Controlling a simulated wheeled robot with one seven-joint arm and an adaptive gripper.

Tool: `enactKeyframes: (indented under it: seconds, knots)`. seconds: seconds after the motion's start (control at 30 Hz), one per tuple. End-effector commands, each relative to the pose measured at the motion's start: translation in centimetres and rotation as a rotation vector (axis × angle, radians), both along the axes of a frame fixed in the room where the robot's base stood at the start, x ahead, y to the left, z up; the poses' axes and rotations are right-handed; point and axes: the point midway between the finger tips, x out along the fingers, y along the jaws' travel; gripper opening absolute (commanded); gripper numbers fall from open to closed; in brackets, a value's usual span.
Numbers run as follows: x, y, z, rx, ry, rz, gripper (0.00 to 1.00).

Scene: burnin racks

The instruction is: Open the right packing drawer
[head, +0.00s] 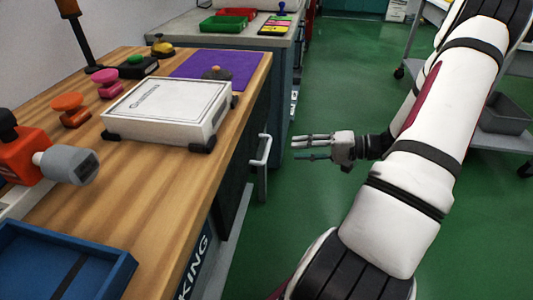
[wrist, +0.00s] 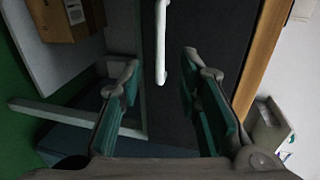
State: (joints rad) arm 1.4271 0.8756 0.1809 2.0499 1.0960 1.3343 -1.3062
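The packing bench has a wooden top (head: 185,185) and a dark front. A pale bar handle (head: 264,150) stands out from that front, near the bench's right edge in the head view. The drawer looks closed, though its edges are hard to make out. My gripper (head: 297,147) is just right of the handle in the head view, fingers pointing towards it, with a gap between. In the wrist view the pale handle (wrist: 161,42) lies lengthwise ahead, between the lines of my two open fingers, against the dark drawer front (wrist: 207,42). Nothing is held.
On the bench are a white box-like device (head: 168,108), a blue tray (head: 62,262), an orange-and-grey tool (head: 45,158) and a purple mat (head: 215,64). A second counter (head: 240,37) stands behind. Green floor (head: 330,90) is open beside the bench; a cart shelf (head: 500,138) stands right.

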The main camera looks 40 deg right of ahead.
Motion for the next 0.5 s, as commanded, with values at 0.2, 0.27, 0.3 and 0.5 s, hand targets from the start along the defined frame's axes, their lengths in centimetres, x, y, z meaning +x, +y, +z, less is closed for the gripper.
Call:
enactKeyframes:
  seconds: [0.2, 0.27, 0.3, 0.5]
  knots:
    - [3.4, 2.8, -1.1, 0.001, 0.001, 0.005, 0.31]
    - [4.3, 3.5, -1.3, 0.0, 0.0, 0.005, 0.31]
    - [4.9, 3.9, -1.5, 0.0, 0.0, 0.004, 0.31]
    - [7.1, 5.6, -2.0, 0.0, 0.0, 0.003, 0.31]
